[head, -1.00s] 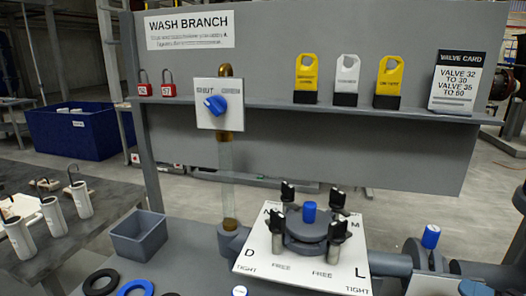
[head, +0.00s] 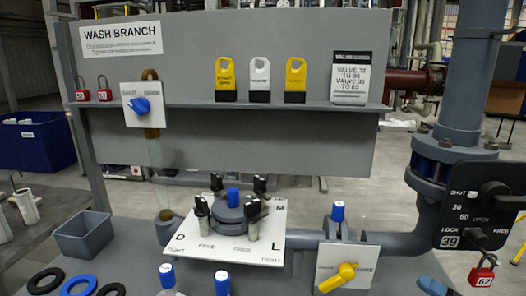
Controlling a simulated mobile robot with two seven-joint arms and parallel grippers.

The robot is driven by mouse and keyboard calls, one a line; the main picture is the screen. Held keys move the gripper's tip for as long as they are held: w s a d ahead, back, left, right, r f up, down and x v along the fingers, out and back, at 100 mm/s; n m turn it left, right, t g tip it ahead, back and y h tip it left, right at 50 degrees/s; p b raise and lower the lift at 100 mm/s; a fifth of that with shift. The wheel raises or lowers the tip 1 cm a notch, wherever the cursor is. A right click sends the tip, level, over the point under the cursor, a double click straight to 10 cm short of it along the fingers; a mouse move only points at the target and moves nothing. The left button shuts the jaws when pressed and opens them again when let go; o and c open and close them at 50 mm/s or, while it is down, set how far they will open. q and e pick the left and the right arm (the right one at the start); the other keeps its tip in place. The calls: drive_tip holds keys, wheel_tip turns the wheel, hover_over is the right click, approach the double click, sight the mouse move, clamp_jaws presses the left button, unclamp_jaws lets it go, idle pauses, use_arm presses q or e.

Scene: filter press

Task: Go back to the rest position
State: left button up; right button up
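Neither of my grippers shows in the head view. The wash branch panel (head: 240,45) stands at the back, with a blue knob (head: 141,105) on a white SHUT/OPEN plate at its left. In front, a grey round lid with a blue cap (head: 233,196) sits on a white lettered plate (head: 190,245), with several black-topped clamps around it. At the right, a yellow handle (head: 338,277) sits on a white plate. A black valve box (head: 482,212) is at the right edge, and a red padlock marked 62 (head: 482,275) hangs below it.
Two yellow tags (head: 226,78) and a white tag (head: 260,78) stand on the shelf beside a valve card (head: 350,78). A grey bin (head: 84,236) and several rings (head: 78,287) are on the bench. A thick pipe (head: 470,70) rises at right.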

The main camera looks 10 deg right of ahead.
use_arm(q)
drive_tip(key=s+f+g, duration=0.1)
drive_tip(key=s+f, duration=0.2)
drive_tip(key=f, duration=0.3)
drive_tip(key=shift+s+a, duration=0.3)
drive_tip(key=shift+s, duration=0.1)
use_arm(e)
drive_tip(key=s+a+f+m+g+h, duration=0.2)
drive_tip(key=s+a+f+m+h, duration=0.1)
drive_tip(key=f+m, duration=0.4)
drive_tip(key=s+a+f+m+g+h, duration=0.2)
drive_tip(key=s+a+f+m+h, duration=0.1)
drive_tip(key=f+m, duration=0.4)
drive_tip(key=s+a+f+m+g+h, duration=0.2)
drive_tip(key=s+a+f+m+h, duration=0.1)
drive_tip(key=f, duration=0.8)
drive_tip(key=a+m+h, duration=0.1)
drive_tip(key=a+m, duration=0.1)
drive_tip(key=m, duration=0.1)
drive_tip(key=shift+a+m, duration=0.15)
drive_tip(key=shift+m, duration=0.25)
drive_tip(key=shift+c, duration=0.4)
